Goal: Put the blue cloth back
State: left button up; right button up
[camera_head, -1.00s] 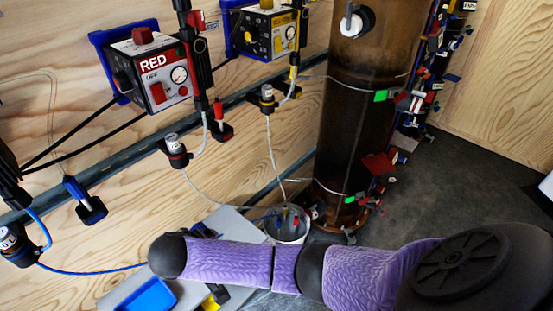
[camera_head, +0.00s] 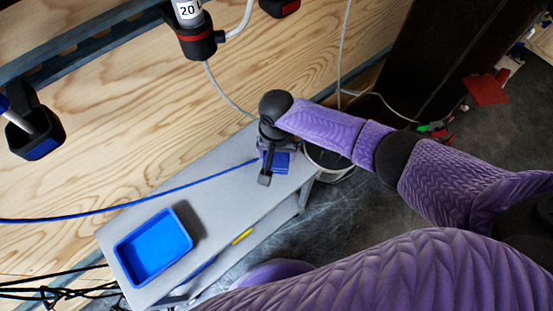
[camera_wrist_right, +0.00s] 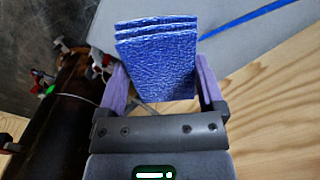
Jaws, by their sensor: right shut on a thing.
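The blue cloth (camera_head: 283,161) is folded in layers and sits in my right gripper (camera_head: 270,170), over the far right end of the grey bench (camera_head: 215,176). In the right wrist view, the cloth (camera_wrist_right: 158,60) stands between the two fingers of my right gripper (camera_wrist_right: 160,85), which is shut on it. I cannot tell whether the cloth touches the bench top. A blue tray (camera_head: 152,247) lies on the bench's near left part and looks empty. My left gripper is not in view.
A blue hose (camera_head: 130,204) runs from the left across the back of the bench toward the cloth. A white bucket (camera_head: 328,160) stands right of the bench, partly behind my right arm. The bench top between cloth and tray is mostly clear.

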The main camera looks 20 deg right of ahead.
aim_at(277, 154)
pick_arm(q)
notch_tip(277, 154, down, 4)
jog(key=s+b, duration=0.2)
jog(key=b, duration=0.2)
pick_arm(e)
notch_tip(277, 154, down, 6)
jog(key=shift+s+f, duration=0.1)
jog(key=shift+f, duration=0.15)
jog(key=shift+r+p, duration=0.3)
jog(key=shift+p, duration=0.15)
jog(key=o, duration=0.7)
jog(key=shift+f, duration=0.15)
jog(key=shift+o, duration=0.6)
notch_tip(277, 154, up, 12)
jog(key=p, duration=0.9)
jog(key=shift+r, duration=0.25)
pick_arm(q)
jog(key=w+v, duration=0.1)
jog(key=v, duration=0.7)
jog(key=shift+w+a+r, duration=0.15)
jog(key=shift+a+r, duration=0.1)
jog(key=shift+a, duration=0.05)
pick_arm(e)
jog(key=shift+f, duration=0.1)
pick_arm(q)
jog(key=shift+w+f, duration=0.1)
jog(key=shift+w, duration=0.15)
